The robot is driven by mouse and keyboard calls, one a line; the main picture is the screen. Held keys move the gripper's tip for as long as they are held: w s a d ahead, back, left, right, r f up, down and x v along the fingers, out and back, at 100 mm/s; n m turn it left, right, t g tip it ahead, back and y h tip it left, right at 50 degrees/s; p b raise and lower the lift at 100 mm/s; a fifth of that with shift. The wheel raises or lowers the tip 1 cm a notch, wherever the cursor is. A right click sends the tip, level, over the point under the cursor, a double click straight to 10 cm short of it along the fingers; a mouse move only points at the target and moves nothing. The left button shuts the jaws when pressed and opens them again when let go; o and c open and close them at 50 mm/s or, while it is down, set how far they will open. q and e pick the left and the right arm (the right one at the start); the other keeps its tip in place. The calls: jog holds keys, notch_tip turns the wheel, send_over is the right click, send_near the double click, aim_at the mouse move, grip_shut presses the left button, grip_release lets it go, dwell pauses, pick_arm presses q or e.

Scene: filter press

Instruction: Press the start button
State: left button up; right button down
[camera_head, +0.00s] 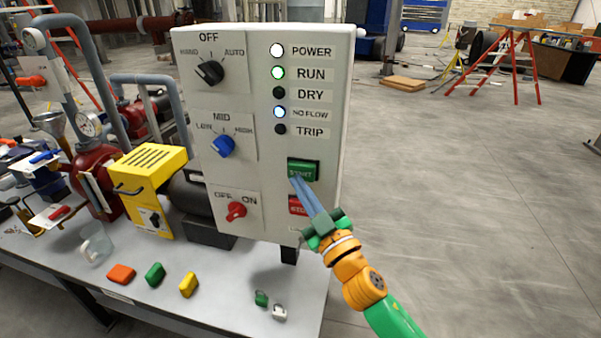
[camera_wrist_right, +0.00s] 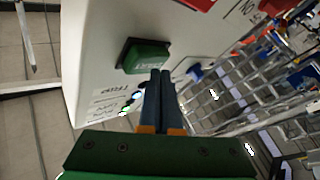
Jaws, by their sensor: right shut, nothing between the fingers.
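The green START button (camera_head: 303,170) sits on the front of a white control panel (camera_head: 290,225), above the red stop button (camera_head: 297,206). My right gripper (camera_head: 296,180) is shut and empty. Its blue fingertips overlap the lower left of the START button in the head view. In the right wrist view the START button (camera_wrist_right: 146,57) lies just beyond the shut fingertips (camera_wrist_right: 161,73); I cannot tell whether they touch it. The RUN lamp (camera_head: 278,73) glows green, POWER (camera_head: 277,50) white and NO FLOW (camera_head: 279,112) blue. The left gripper is not in view.
The panel stands over a grey table (camera_head: 215,290). Orange, green and yellow blocks (camera_head: 188,284) and small clips lie in front.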

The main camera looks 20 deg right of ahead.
jog(key=shift+s+a, duration=0.2)
jog(key=shift+s, duration=0.05)
jog(key=shift+s, duration=0.1)
jog(key=s+a, duration=0.1)
jog(key=s, duration=0.1)
jog(key=s+a, duration=0.1)
jog(key=s, duration=0.1)
jog(key=shift+a, duration=0.4)
dwell(0.5)
